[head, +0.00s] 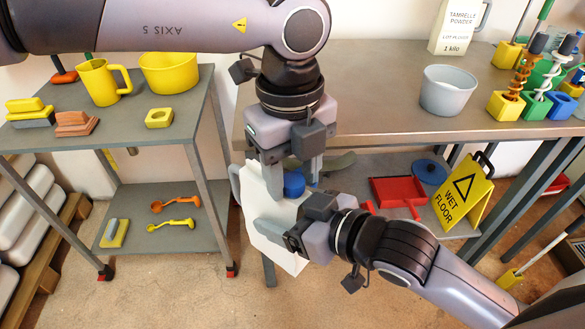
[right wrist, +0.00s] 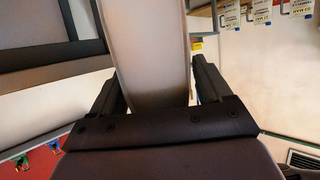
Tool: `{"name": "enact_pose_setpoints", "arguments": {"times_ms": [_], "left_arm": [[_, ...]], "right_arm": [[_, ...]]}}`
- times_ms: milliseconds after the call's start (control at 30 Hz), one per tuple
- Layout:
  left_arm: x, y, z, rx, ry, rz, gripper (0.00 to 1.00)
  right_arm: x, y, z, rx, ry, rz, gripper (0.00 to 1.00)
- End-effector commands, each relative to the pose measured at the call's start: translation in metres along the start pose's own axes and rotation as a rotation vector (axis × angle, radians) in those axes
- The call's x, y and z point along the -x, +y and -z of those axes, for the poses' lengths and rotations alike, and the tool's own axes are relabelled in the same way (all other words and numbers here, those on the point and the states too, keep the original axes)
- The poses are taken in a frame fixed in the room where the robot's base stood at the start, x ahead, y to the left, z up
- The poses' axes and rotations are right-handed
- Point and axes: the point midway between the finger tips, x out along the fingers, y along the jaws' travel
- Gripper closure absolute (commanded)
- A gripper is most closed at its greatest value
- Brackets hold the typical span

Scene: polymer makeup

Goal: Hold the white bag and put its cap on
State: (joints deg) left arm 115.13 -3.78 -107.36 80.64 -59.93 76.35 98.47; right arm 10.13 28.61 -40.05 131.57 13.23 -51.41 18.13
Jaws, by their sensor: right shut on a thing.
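The white bag (head: 258,198) hangs in the air in front of the grey workbench, slightly tilted. My right gripper (head: 282,232) is shut on its side. In the right wrist view the bag (right wrist: 148,55) stands between the fingers of this gripper (right wrist: 160,92). A blue cap (head: 293,184) is at the top of the bag, below my left gripper (head: 295,172). I cannot tell whether the cap sits fully on the bag's neck, which is hidden.
The workbench (head: 385,95) carries a grey bowl (head: 447,92), a powder container (head: 460,22) and coloured blocks with tools. A grey cart (head: 150,135) with yellow items stands at left. A wet floor sign (head: 463,195) and red dustpan (head: 396,192) are under the bench.

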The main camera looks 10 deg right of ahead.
Motion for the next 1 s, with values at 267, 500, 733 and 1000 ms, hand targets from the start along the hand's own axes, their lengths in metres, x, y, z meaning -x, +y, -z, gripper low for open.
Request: {"name": "enact_pose_setpoints", "arguments": {"times_ms": [267,500,733,1000], "left_arm": [[0.000,0.000,0.000,0.002,-0.001,0.000,0.42],[0.024,-0.001,-0.001,0.004,-0.002,0.004,0.42],[0.045,0.000,0.000,0.002,-0.001,0.001,0.42],[0.045,0.000,0.000,0.002,0.000,0.000,0.45]], "right_arm": [[0.000,0.000,0.000,0.000,0.001,0.000,1.00],[0.000,0.000,0.000,0.000,0.001,0.000,1.00],[0.000,0.000,0.000,0.000,0.001,0.000,1.00],[0.000,0.000,0.000,0.000,0.001,0.000,1.00]]}}
